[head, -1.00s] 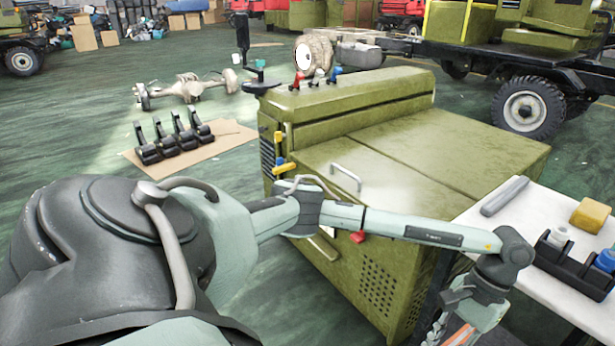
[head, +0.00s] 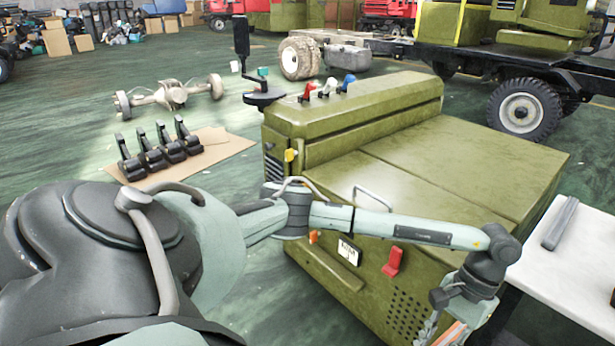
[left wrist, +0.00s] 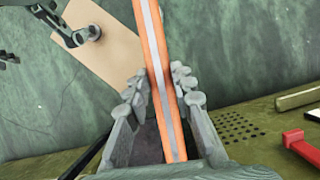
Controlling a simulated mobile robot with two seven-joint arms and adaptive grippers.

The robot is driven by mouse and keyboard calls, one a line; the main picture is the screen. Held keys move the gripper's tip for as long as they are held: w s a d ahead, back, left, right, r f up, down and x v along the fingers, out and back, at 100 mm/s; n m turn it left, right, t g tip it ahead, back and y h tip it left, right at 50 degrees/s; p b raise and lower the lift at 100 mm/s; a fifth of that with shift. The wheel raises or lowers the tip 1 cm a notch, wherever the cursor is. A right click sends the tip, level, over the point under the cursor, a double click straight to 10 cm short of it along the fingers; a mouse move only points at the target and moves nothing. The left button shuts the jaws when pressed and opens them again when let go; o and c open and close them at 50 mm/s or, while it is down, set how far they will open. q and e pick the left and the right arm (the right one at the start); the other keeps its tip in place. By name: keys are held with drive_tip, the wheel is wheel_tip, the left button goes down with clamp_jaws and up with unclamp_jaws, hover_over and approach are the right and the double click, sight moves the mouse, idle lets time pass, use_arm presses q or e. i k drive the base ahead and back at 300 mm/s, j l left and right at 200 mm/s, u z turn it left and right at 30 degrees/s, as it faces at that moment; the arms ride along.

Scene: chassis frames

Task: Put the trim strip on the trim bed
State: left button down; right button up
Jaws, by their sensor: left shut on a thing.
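The trim strip (left wrist: 153,45) is a long orange bar with a pale grey stripe down its middle. In the left wrist view it runs upright between the fingers of my left gripper (left wrist: 160,88), which is shut on it. In the head view a short piece of the orange strip (head: 452,334) shows at the bottom edge, beside the green cabinet's front; the rest is cut off. My left gripper (head: 428,335) is only partly visible there. I cannot make out which surface is the trim bed. My right gripper is not in view.
A green cabinet (head: 440,165) with levers on top stands in front. A white table (head: 555,265) at the right carries a grey bar (head: 560,223). Black pedal units (head: 160,150) lie on cardboard at the left. A truck chassis (head: 530,85) stands behind. Green floor at the left is open.

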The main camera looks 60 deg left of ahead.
sight(313, 94)
drive_tip(key=j, duration=0.55)
drive_tip(key=k+j, duration=0.15)
drive_tip(key=j, duration=0.4)
drive_tip(key=j+z, duration=0.1)
drive_tip(key=j, duration=0.45)
drive_tip(key=k+j, duration=0.15)
drive_tip(key=j, duration=0.4)
drive_tip(key=j+z, duration=0.1)
drive_tip(key=j, duration=0.45)
drive_tip(key=k+j, duration=0.15)
drive_tip(key=j, duration=0.4)
drive_tip(key=k+j, duration=0.1)
drive_tip(key=j, duration=0.45)
